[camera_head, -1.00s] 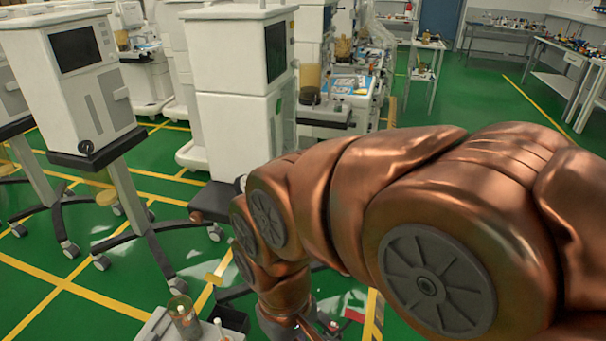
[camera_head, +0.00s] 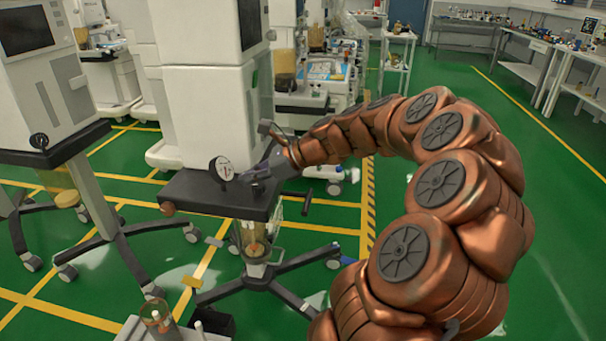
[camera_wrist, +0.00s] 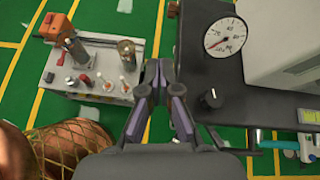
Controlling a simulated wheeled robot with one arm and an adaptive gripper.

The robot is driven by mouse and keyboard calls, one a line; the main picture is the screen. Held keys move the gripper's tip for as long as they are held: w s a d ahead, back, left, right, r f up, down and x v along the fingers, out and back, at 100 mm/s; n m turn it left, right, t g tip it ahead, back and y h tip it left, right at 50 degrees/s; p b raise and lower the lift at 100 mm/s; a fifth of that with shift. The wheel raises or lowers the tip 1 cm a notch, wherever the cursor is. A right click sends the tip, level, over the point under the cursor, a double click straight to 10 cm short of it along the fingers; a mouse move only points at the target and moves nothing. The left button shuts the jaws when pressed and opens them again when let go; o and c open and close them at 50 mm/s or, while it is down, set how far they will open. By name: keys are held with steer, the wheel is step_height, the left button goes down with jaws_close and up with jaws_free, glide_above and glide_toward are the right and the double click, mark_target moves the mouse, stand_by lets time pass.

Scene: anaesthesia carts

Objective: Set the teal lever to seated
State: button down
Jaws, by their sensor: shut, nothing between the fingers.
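My gripper (camera_head: 256,174) is shut and empty, just above the dark shelf (camera_head: 205,194) of the middle white machine, beside the round dial gauge. In the wrist view its fingertips (camera_wrist: 157,76) are together over the gap between the dark shelf (camera_wrist: 196,70) and a white tabletop. A small teal bar (camera_wrist: 277,144) shows at the lower right of the wrist view, beyond the shelf's edge. I cannot tell whether it is the teal lever or part of another cart. No teal lever is clear in the head view.
The dial gauge (camera_head: 221,169) stands on the shelf; a black knob (camera_wrist: 212,98) is near it in the wrist view. A white table (camera_wrist: 100,92) holds jars and small fittings. Another white machine (camera_head: 45,75) stands at left. Green floor is open at right.

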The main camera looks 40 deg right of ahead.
steer(key=s+d+f+m+t+h+b, duration=0.1)
steer(key=s+d+f+m+t+h, duration=0.1)
steer(key=d+m, duration=0.5)
steer(key=s+d+f+m+t+h+b, duration=0.1)
steer(key=s+d+f+m+h, duration=0.1)
steer(key=d, duration=0.9)
steer(key=s+d+f+m+t+h+b, duration=0.1)
steer(key=d+f+m+t+h, duration=0.15)
steer(key=d+m, duration=0.45)
steer(key=w+f+n, duration=0.2)
steer(key=w+f, duration=0.2)
steer(key=w, duration=0.8)
steer(key=shift+w+b, duration=0.25)
steer(key=shift+b, duration=0.1)
steer(key=shift+y, duration=0.25)
steer(key=shift+d+r+g+p, duration=0.15)
steer(key=shift+g+p, duration=0.1)
steer(key=shift+p, duration=0.6)
steer(key=shift+w+p, duration=0.15)
steer(key=shift+p, duration=0.8)
